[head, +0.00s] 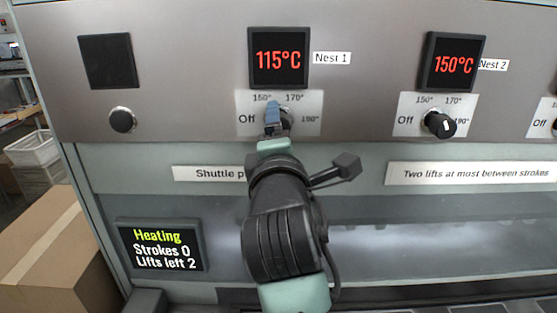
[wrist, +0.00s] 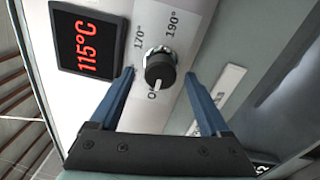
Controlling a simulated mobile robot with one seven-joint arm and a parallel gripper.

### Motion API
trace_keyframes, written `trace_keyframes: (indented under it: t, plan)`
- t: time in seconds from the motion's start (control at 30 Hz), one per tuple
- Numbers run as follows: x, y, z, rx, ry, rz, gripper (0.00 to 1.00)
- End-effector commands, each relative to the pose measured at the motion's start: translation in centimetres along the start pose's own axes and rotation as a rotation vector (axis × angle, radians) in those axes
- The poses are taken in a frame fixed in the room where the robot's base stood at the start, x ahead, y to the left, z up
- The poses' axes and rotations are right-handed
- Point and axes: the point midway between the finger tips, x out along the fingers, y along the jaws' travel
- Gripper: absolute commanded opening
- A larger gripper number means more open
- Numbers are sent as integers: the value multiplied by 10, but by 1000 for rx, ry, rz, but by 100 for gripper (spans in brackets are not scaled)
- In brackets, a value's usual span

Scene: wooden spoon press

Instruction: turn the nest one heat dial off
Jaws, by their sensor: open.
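The nest one heat dial (wrist: 160,66) is a round black knob with a white pointer mark. In the wrist view the mark points down toward the partly visible "Off" label. In the head view the dial (head: 286,118) is mostly hidden behind my gripper (head: 273,117). My gripper (wrist: 159,73) is open, with its blue fingers on either side of the dial and a visible gap to each. The nest one display (head: 278,58) reads 115°C in red; it also shows in the wrist view (wrist: 87,42).
The nest two dial (head: 440,124) sits to the right, under a display (head: 454,63) reading 150°C. A round black button (head: 122,120) is at the left. A status screen (head: 161,246) reads Heating, Strokes 0, Lifts left 2. A cardboard box (head: 60,250) stands at the lower left.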

Motion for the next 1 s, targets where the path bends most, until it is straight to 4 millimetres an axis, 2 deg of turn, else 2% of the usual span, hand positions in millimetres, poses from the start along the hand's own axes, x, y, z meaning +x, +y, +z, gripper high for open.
trace_keyframes:
  t: [0.3, 0.5, 0.7, 1.0]
  plan:
    - [-64, -3, 0, 0, -1, 4, 80]
    - [-94, -2, 0, 0, -1, 3, 80]
    - [-106, 0, 0, -1, -1, 3, 80]
    - [-107, 0, 0, -1, -1, 2, 80]
